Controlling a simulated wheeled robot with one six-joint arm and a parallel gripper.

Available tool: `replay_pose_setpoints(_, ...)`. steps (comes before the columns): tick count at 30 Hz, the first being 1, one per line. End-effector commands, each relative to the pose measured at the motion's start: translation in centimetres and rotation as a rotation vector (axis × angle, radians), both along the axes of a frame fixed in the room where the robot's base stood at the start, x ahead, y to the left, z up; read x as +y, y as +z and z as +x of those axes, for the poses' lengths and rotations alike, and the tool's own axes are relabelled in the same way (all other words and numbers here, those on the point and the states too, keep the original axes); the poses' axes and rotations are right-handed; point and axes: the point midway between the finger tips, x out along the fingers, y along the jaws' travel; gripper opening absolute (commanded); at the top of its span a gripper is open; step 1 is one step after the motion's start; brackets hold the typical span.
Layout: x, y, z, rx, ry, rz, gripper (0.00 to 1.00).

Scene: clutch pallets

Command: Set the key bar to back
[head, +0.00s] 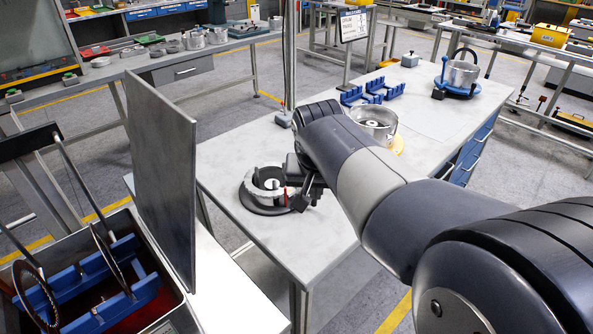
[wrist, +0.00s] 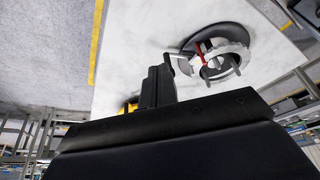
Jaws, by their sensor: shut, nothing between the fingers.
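A round fixture with a dark base (head: 262,208) and a grey metal ring (head: 258,186) stands on the near left part of the workbench. A small red bar (head: 286,197), which may be the key bar, shows at the ring's right side. In the wrist view the red bar (wrist: 200,54) stands at the ring's edge beside a pale block. My gripper (head: 306,190) is at the fixture's right side, partly hidden by my arm. In the wrist view my gripper (wrist: 160,72) is shut and empty, its tips close to the pale block. I cannot tell whether they touch.
A metal housing (head: 375,122) on a yellow base stands behind my arm. Blue holders (head: 362,94) and a housing on a blue base (head: 458,78) are farther back. A grey upright panel (head: 165,175) and a bin with blue racks (head: 95,290) stand at left.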

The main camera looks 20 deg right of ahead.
Motion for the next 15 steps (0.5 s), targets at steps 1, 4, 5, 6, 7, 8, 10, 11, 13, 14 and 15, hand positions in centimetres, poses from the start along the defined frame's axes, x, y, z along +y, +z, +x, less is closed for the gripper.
replay_pose_setpoints(1, -0.07, 0.13, 0.11, -0.002, -0.003, -0.001, 0.00)
replay_pose_setpoints(4, -0.11, 0.19, 0.19, -0.003, -0.004, -0.001, 0.00)
replay_pose_setpoints(5, -0.11, 0.19, 0.19, -0.003, -0.004, -0.001, 0.00)
replay_pose_setpoints(6, -0.11, 0.19, 0.19, -0.003, -0.004, -0.001, 0.00)
replay_pose_setpoints(7, -0.11, 0.18, 0.18, -0.003, -0.004, -0.001, 0.00)
replay_pose_setpoints(8, -0.11, 0.18, 0.18, -0.003, -0.004, -0.001, 0.00)
replay_pose_setpoints(10, -0.10, 0.18, 0.17, -0.002, -0.004, 0.000, 0.00)
replay_pose_setpoints(11, -0.09, 0.16, 0.17, -0.002, -0.004, 0.000, 0.00)
replay_pose_setpoints(13, -0.11, 0.08, 0.19, -0.002, -0.004, 0.000, 0.00)
replay_pose_setpoints(14, -0.13, -0.04, 0.22, -0.001, -0.003, 0.000, 0.00)
replay_pose_setpoints(15, -0.15, -0.27, 0.28, 0.000, -0.004, -0.001, 0.00)
